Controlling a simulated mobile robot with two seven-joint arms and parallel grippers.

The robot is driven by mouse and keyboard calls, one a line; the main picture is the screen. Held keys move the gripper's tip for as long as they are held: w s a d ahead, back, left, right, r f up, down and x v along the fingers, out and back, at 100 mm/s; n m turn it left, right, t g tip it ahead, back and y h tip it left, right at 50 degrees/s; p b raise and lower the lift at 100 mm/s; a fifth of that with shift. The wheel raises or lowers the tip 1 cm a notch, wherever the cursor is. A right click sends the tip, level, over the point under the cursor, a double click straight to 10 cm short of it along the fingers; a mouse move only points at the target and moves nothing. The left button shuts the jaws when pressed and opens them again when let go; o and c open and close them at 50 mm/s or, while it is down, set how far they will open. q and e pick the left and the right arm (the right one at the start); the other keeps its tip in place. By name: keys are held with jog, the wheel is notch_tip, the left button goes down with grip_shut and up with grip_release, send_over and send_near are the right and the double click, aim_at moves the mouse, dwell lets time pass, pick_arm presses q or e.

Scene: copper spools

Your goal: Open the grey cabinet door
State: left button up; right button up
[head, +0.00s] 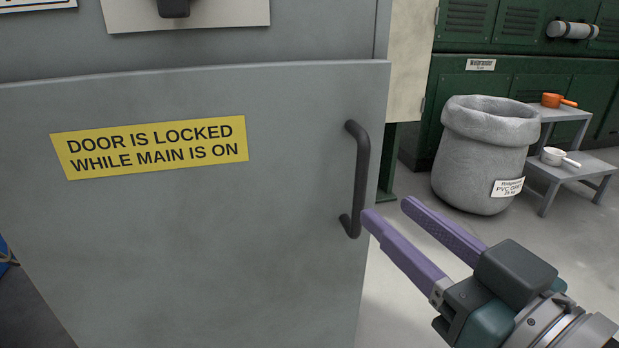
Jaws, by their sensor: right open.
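The grey cabinet door (200,245) fills the left and middle of the head view. A yellow label (150,147) on it reads "DOOR IS LOCKED WHILE MAIN IS ON". A dark vertical bar handle (361,180) stands near its right edge. The door's top edge looks set forward of the cabinet front (320,35); how far it stands open I cannot tell. My right gripper (386,208) is open with purple fingers, just right of the handle's lower end. No part of the handle shows between the fingers. My left gripper is not in view.
Green lockers (510,85) line the back.

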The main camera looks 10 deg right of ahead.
aim_at(363, 190)
jog(key=b+x, duration=0.2)
jog(key=x, duration=0.5)
jog(key=shift+w, duration=0.25)
grip_shut()
dwell(1.1)
